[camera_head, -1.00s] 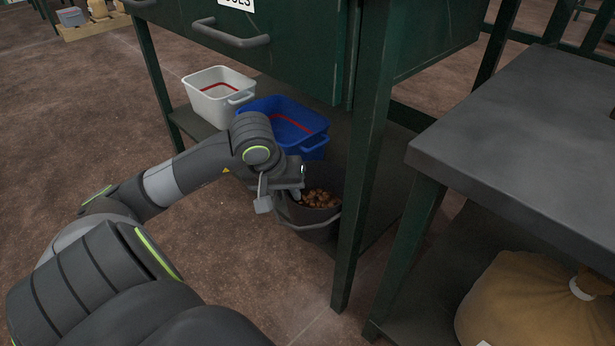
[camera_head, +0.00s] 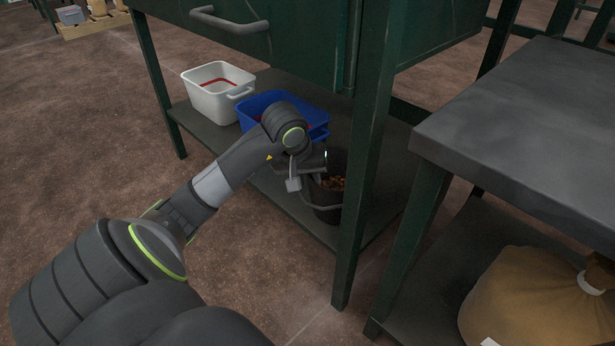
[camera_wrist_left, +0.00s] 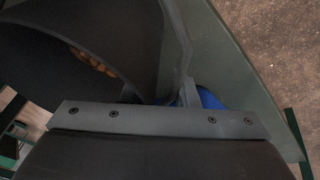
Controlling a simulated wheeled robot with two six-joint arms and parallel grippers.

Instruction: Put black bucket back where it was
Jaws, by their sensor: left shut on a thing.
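The black bucket (camera_head: 329,207) is at the lower shelf of the green workbench, beside the bench's front leg, with brown lumps inside. It looks upright, and I cannot tell whether its base rests on the shelf. My left gripper (camera_head: 305,180) is shut on the bucket at its rim; its fingertips are partly hidden. In the left wrist view the bucket's dark wall (camera_wrist_left: 110,30) fills the upper left, with some brown lumps visible inside. My right gripper is not in view.
A blue bin (camera_head: 262,103) and a white bin (camera_head: 215,100) stand on the same shelf (camera_head: 305,212) to the left. The bench leg (camera_head: 362,170) stands close to the bucket's right side. A grey table (camera_head: 530,130) is at right, with a tan sack (camera_head: 530,300) below.

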